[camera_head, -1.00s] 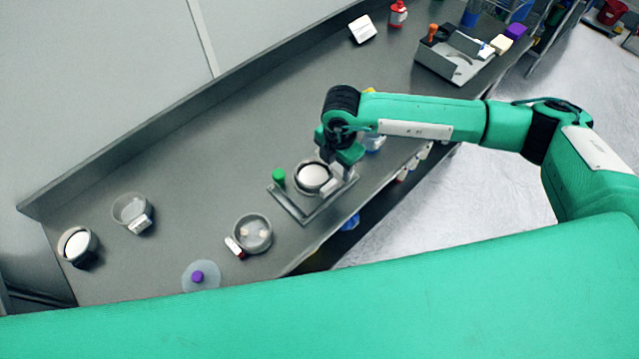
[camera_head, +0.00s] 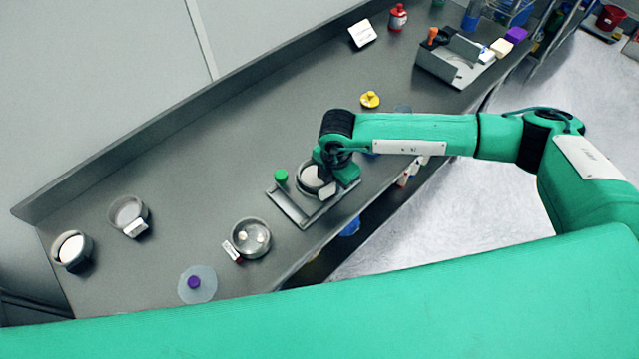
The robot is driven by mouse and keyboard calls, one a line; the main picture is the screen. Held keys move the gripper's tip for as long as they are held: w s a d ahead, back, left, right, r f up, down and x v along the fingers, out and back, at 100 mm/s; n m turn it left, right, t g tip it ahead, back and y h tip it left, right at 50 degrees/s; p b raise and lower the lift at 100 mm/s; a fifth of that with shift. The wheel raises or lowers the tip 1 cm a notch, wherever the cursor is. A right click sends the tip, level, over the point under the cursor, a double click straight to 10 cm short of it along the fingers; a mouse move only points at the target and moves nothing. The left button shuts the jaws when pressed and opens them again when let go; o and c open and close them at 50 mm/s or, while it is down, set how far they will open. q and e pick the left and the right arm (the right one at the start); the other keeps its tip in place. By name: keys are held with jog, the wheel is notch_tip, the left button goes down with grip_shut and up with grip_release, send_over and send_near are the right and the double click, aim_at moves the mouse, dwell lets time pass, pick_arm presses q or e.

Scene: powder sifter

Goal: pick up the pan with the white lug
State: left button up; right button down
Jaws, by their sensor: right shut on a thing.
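My right gripper (camera_head: 333,178) is low over the metal stand, shut on the near right side of a round pan (camera_head: 308,176) with pale contents. A whitish block (camera_head: 327,190), likely the pan's lug, shows at the fingers, which hide part of the rim. The pan is in or just above the stand; I cannot tell if they touch. Another round pan (camera_head: 127,212) with a whitish lug (camera_head: 135,228) stands at the far left of the bench. My left gripper is out of view.
The stand (camera_head: 290,208) has a green knob (camera_head: 281,176). A pan with a dark lug (camera_head: 70,248), a pan with a red and white lug (camera_head: 250,238) and a clear disc with a purple knob (camera_head: 193,283) stand left. A grey tray (camera_head: 465,75) stands far right.

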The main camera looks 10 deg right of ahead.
jog(key=shift+w+r, duration=0.1)
jog(key=shift+w, duration=0.05)
jog(key=shift+r+b, duration=0.35)
jog(key=shift+r, duration=0.2)
notch_tip(320, 180, up, 19)
jog(key=b, duration=0.5)
jog(key=shift+f, duration=0.15)
